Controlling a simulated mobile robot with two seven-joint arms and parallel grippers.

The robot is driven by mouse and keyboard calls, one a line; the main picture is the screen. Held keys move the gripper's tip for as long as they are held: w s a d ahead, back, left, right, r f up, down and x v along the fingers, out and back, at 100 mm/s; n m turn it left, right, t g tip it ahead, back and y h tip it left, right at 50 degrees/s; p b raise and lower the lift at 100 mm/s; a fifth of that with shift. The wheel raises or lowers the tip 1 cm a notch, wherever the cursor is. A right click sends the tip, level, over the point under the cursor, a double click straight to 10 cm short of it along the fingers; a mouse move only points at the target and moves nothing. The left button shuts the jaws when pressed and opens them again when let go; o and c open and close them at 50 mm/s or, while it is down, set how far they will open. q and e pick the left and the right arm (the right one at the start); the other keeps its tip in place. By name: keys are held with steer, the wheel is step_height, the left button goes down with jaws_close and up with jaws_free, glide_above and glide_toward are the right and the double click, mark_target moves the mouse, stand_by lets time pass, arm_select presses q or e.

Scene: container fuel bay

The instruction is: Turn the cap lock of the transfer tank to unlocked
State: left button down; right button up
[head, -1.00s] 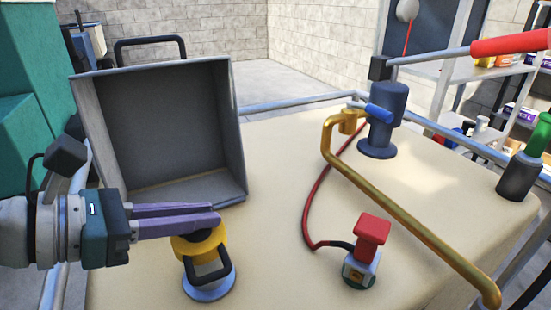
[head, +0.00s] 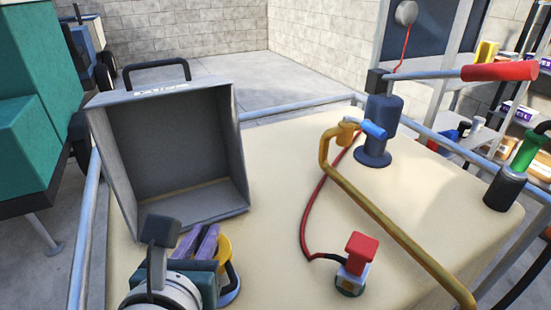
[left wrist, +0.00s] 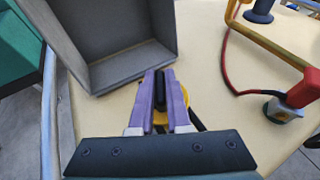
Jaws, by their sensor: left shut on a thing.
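The tank's cream top (head: 275,240) carries a yellow cap (head: 225,252) at front left, on a grey round base. A black loop handle (head: 232,278) shows on the cap's near right side. My left gripper (head: 207,240) is at the cap, its purple fingers pointing away from me. In the left wrist view its fingers (left wrist: 161,95) are shut on a black upright lock piece (left wrist: 161,84), with the yellow cap (left wrist: 186,95) partly hidden behind and below. In the head view the gripper body hides much of the cap. My right gripper is not in view.
An open grey box (head: 170,150) stands just behind the cap. A red-topped plug (head: 358,255) with a red hose, a brass pipe (head: 400,235) and a blue-grey pump (head: 378,130) with a red-handled lever are to the right. Rails run along the tank's edges.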

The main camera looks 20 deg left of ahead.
arm_select(q)
steer(key=n+g+y, duration=0.1)
steer(key=n+y, duration=0.1)
steer(key=shift+w+n+y, duration=0.1)
steer(key=shift+n+y, duration=0.2)
steer(key=shift+y, duration=0.1)
steer(key=shift+n+g+y+b, duration=0.45)
steer(key=shift+n+g+y, duration=0.65)
steer(key=shift+n, duration=0.4)
steer(key=c, duration=0.9)
jaws_free()
